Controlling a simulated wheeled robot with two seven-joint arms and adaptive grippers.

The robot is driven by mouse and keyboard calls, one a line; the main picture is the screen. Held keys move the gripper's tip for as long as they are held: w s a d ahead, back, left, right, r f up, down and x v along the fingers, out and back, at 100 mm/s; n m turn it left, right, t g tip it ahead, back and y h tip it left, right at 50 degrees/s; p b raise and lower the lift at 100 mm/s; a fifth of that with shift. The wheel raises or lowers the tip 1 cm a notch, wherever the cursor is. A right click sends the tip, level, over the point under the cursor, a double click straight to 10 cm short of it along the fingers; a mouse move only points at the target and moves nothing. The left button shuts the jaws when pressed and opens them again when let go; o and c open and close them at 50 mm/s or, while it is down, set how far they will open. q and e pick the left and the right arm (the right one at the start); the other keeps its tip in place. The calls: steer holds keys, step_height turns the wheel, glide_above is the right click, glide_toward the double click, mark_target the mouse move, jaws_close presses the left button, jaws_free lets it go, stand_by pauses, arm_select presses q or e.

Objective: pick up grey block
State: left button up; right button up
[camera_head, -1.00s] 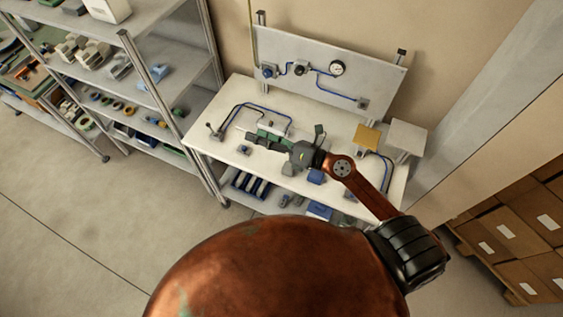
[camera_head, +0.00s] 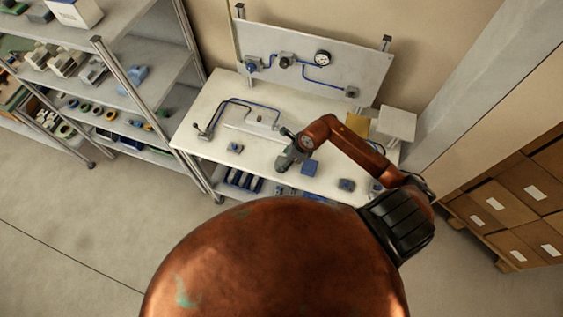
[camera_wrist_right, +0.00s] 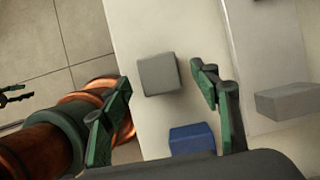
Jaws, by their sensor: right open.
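The grey block (camera_wrist_right: 158,74) is a plain cube on the white table near its edge, in the right wrist view. My right gripper (camera_wrist_right: 163,82) is open, with its green fingers on either side of the block in the picture. Neither finger visibly touches it, and the height gap is hard to judge. In the head view my right gripper (camera_head: 288,160) is over the front part of the table; I cannot pick out the block beneath it there. My left gripper does not show in the head view.
A blue block (camera_wrist_right: 192,139) lies close to the grey block; it also shows in the head view (camera_head: 310,167). A light grey bar (camera_wrist_right: 284,103) is at the right. A pipe panel (camera_head: 350,72) stands at the table's back. A shelf rack (camera_head: 125,80) stands left.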

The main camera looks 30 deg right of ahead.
mark_target(283, 161)
steer(key=shift+p+x, duration=0.3)
steer(key=shift+x, duration=1.3)
steer(key=shift+s, duration=0.1)
steer(key=shift+c, duration=0.2)
steer(key=c, duration=1.3)
